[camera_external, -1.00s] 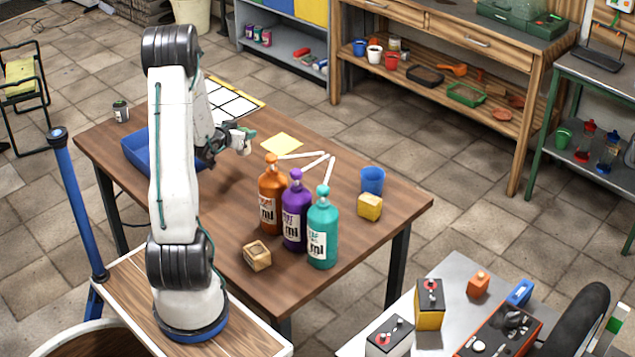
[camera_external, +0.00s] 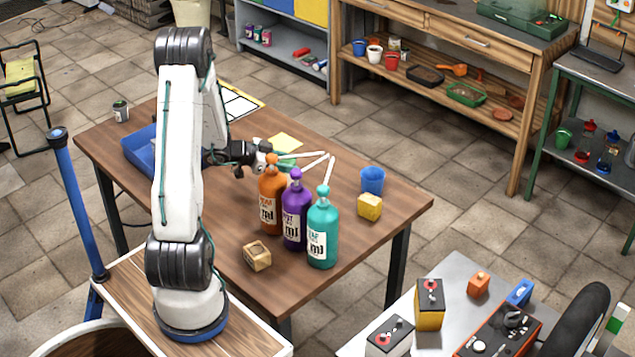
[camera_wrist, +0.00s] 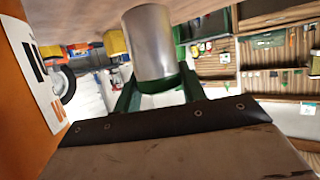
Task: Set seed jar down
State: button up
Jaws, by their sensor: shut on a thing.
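In the wrist view, my gripper (camera_wrist: 158,85) has its green fingers shut on a grey metallic cylinder, which appears to be the seed jar (camera_wrist: 148,45). In the outside view, my gripper (camera_external: 282,160) is over the table just behind the orange pump bottle (camera_external: 270,205), which hides part of it. The held jar cannot be made out there. The orange bottle fills the left edge of the wrist view, very close to my gripper. The wooden table (camera_external: 205,280) is below; whether the jar touches it cannot be told.
Purple (camera_external: 294,220) and teal (camera_external: 322,235) bottles stand beside the orange one. A blue cup (camera_external: 372,180), yellow block (camera_external: 369,207) and wooden block (camera_external: 257,256) are nearby. A yellow note (camera_external: 285,143) lies behind. A blue bin (camera_external: 140,150) and small can (camera_external: 121,110) stand left.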

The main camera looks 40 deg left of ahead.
aim_at(288, 176)
jog(key=shift+f, duration=2.25)
jog(key=shift+f, duration=0.15)
jog(key=o, duration=1)
